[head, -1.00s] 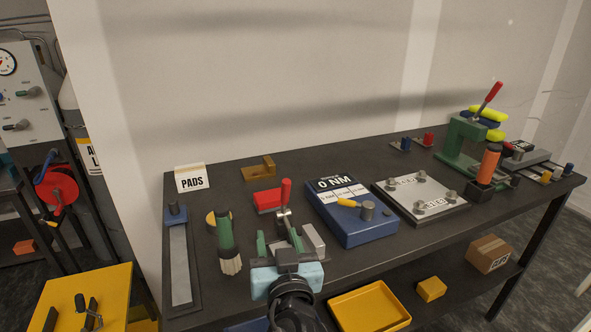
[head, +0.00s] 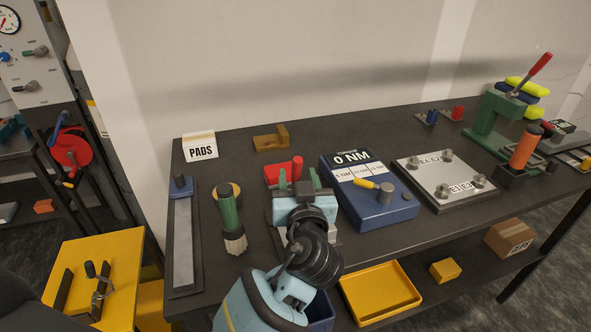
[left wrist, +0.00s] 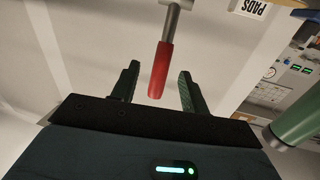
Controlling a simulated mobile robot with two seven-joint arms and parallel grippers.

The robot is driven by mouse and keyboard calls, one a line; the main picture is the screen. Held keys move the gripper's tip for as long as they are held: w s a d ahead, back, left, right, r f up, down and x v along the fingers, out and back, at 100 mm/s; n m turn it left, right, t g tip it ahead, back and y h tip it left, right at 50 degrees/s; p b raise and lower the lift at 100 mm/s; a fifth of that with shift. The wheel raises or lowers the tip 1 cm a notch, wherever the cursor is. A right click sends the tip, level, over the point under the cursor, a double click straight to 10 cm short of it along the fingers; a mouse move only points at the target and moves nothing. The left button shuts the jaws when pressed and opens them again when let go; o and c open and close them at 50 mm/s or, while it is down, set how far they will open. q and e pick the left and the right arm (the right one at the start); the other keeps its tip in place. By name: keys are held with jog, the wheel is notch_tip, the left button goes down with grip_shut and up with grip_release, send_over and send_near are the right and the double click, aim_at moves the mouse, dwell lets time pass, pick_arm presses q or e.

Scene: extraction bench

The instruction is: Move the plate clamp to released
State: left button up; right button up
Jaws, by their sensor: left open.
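The plate clamp shows as a red handle (head: 297,168) standing up at the front middle of the bench in the head view. Its base is mostly hidden behind my left gripper (head: 297,180). In the left wrist view, the red handle (left wrist: 160,70) on a grey metal stem lies between the two dark green fingers of my left gripper (left wrist: 158,76). The fingers are open, with a gap on each side of the handle. I cannot tell any contact. My right gripper is not in view.
A brush with a green handle (head: 229,215) stands close to the left of my gripper. A blue torque tester (head: 365,208) sits close to its right. A bolted plate (head: 432,165), an orange-handled tool (head: 524,148) and a green press (head: 490,125) are further right.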

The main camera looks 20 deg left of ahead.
aim_at(297, 175)
pick_arm(q)
jog(key=shift+x, duration=1.5)
grip_shut()
